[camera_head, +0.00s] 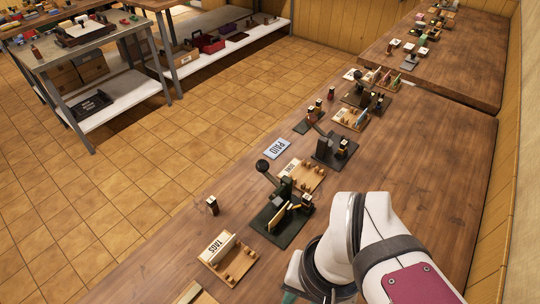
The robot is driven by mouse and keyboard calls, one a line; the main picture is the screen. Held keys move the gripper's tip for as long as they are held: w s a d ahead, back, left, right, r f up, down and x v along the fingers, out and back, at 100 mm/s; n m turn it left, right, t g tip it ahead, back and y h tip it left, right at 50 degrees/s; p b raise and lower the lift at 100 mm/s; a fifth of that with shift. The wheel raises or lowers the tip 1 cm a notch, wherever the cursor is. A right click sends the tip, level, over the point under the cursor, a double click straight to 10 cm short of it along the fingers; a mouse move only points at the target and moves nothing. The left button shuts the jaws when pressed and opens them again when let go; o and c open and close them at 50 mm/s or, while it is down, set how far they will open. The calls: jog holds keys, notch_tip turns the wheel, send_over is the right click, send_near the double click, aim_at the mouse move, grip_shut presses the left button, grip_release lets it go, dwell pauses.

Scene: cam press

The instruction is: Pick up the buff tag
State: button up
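My white arm (380,235) reaches in at the bottom right, right of the press.
A second wooden tray (313,184), a blue-grey PAID sign (277,148) and another dark press (335,150) lie further up the bench. A small dark bottle (212,206) stands near its left edge. The bench's right side (440,170) is clear.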

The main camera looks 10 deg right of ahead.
jog(key=shift+o, duration=0.3)
jog(key=n+h, duration=0.2)
jog(key=n, duration=3.1)
send_over(275, 217)
notch_tip(275, 217, down, 6)
jog(key=f, duration=0.1)
notch_tip(275, 217, down, 14)
jog(key=shift+r, duration=0.2)
grip_shut()
